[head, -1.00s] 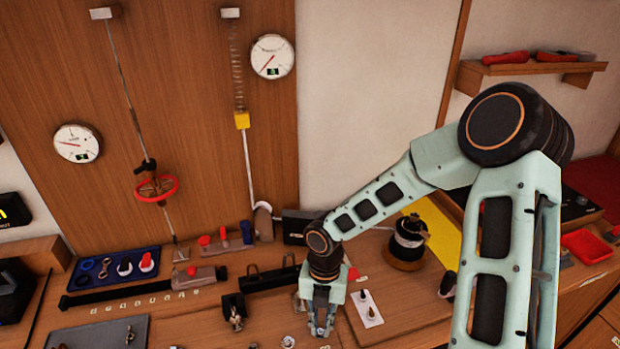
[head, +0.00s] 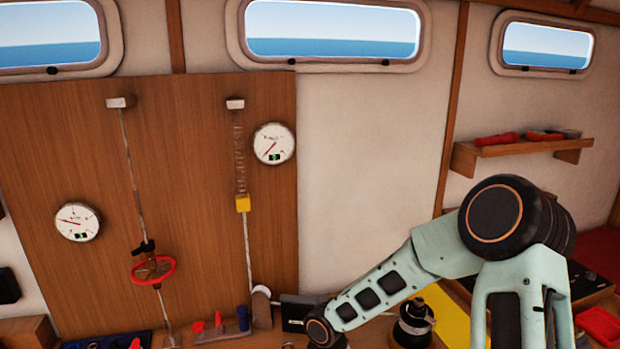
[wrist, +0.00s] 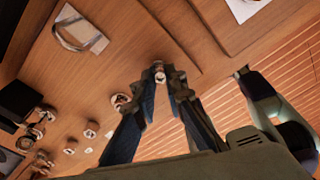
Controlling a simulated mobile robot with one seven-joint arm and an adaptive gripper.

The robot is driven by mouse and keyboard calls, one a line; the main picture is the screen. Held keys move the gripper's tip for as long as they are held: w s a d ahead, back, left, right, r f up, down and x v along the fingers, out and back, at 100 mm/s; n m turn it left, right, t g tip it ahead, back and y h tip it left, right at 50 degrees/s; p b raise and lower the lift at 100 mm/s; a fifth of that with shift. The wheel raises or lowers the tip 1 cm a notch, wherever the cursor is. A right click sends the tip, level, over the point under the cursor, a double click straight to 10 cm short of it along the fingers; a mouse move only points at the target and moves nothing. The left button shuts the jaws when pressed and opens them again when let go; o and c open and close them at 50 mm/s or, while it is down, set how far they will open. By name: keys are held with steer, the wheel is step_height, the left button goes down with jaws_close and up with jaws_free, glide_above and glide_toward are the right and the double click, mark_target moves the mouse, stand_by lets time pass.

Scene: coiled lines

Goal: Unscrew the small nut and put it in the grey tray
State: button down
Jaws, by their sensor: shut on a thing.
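My gripper (wrist: 160,70) shows in the wrist view, its two fingers converging at the tips. It is shut on a small pale round piece (wrist: 160,78), which looks like the small nut, though it is too small to be sure. Whether it is still on a thread cannot be told. In the head view the gripper is below the bottom edge; only my arm shows. I cannot pick out the grey tray with certainty. A pale-edged rectangular item (wrist: 97,44) lies on the wooden bench at the upper left of the wrist view.
Several small round fittings (wrist: 90,129) stand on the bench at the left of the wrist view. In the head view, a red handwheel (head: 153,269) and gauges (head: 273,143) are on the wooden panel. A shelf (head: 520,147) with red-handled tools is at right.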

steer(key=shift+r, duration=2.25)
